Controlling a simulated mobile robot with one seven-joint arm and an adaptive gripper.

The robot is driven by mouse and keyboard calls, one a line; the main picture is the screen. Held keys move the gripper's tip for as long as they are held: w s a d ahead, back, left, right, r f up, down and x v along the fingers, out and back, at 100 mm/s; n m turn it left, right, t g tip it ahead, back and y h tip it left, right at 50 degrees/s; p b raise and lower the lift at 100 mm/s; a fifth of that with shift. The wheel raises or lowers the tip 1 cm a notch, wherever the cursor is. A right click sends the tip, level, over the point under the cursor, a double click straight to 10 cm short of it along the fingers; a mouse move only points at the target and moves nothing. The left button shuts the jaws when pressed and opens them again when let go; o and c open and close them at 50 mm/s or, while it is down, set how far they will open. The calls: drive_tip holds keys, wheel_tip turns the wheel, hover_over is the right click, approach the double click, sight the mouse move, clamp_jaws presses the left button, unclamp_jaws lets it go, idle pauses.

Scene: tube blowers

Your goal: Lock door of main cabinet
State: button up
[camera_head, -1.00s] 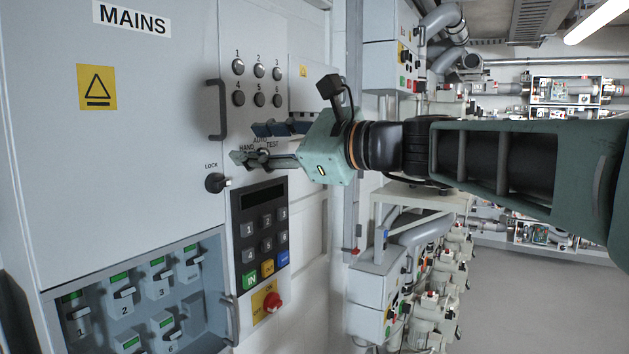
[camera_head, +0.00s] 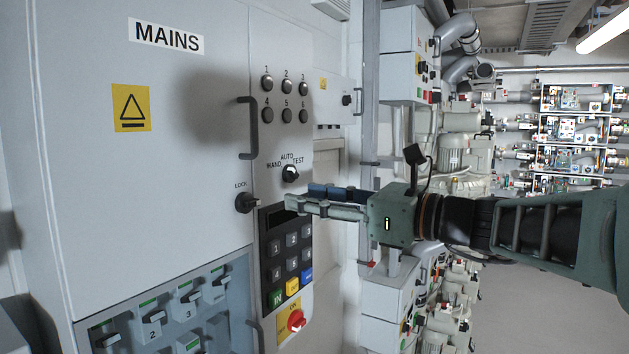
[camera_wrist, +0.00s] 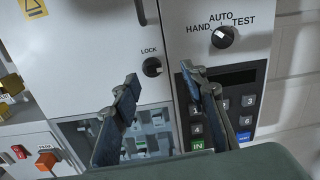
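The main cabinet door (camera_head: 80,190) carries the MAINS label and looks closed, with a dark handle (camera_head: 247,128) at its right edge. The black lock knob (camera_head: 246,203), under the word LOCK, sits near that edge; it also shows in the wrist view (camera_wrist: 152,67). My gripper (camera_head: 300,200) is in front of the keypad, right of the lock knob and apart from it. In the wrist view its two fingers (camera_wrist: 165,86) are spread with nothing between them, and the lock knob shows beyond the gap.
The HAND/AUTO/TEST selector (camera_head: 291,173) is just above my gripper. The keypad (camera_head: 287,250) is partly hidden by the fingers. A red rotary switch (camera_head: 296,320) sits below. Breaker switches (camera_head: 150,325) fill the lower recess. Machines and pipes stand behind on the right.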

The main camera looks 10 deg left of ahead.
sight(255, 202)
drive_tip(key=shift+m+g, duration=0.3)
drive_tip(key=x, duration=0.3)
drive_tip(key=f+x, duration=0.1)
drive_tip(key=x, duration=0.2)
drive_tip(key=s+f+x, duration=0.1)
drive_tip(key=x, duration=0.3)
drive_tip(key=shift+a, duration=0.15)
drive_tip(key=shift+s, duration=0.1)
clamp_jaws()
